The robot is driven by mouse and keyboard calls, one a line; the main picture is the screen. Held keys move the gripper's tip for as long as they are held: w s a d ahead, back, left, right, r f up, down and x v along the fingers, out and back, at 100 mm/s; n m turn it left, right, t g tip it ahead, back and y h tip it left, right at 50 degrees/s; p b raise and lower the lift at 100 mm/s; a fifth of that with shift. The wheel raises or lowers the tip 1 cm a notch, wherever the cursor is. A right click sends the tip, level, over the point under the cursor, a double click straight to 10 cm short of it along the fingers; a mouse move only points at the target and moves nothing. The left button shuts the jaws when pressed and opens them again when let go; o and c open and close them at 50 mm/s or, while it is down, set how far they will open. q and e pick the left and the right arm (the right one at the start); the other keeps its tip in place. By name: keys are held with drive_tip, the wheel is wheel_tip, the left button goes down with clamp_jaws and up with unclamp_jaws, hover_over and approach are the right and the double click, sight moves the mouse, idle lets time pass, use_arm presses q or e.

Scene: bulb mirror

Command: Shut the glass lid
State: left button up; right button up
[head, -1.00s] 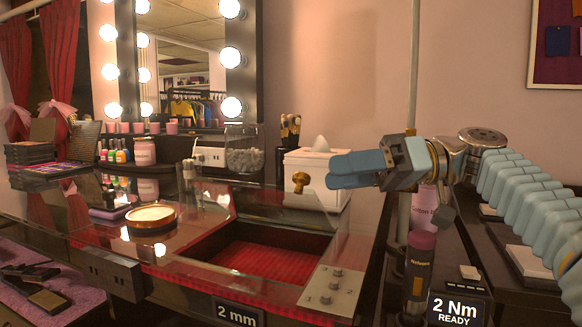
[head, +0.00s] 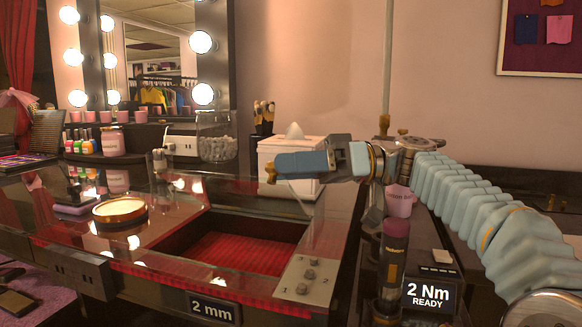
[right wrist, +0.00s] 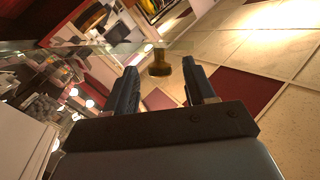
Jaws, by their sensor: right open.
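The glass lid (head: 240,188) is a clear panel standing raised and tilted over the red-lined compartment (head: 240,252) of the counter in the head view. Its edges are faint, so its exact angle is hard to tell. A brass knob (head: 271,173) shows on it, just at the left end of my right gripper (head: 279,165). In the right wrist view the knob (right wrist: 160,66) appears between the two open fingertips, with space on both sides. I cannot tell whether the fingers reach around it. My left gripper is not in view.
A white tissue box (head: 290,150) stands behind the knob. A round compact (head: 120,210) sits on the glass counter to the left. A small metal plate (head: 307,279) is at the compartment's front right corner. A dark cylinder (head: 393,255) and a "2 Nm READY" display (head: 430,294) stand right.

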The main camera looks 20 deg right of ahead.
clamp_jaws()
idle(0.3)
drive_tip(key=shift+s+a+f+b, duration=0.1)
drive_tip(key=shift+s+f+b, duration=0.15)
drive_tip(key=shift+f+b, duration=0.3)
drive_tip(key=s+a+f+n+h+b, duration=0.1)
drive_tip(key=f+n+b, duration=0.1)
drive_tip(key=f+b, duration=0.1)
drive_tip(key=s+a+f+n+h+b, duration=0.1)
drive_tip(key=f+b, duration=0.1)
drive_tip(key=b, duration=0.2)
drive_tip(key=s+a+f+n+t+h+b, duration=0.1)
drive_tip(key=s+f+n+b, duration=0.1)
drive_tip(key=f+b, duration=0.1)
drive_tip(key=shift+s+f+n+h+b, duration=0.1)
drive_tip(key=shift+f+n+h+b, duration=0.25)
drive_tip(key=shift+b, duration=0.35)
drive_tip(key=shift+r, duration=0.15)
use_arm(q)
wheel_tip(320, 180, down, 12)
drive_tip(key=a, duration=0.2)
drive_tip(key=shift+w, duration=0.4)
use_arm(e)
unclamp_jaws()
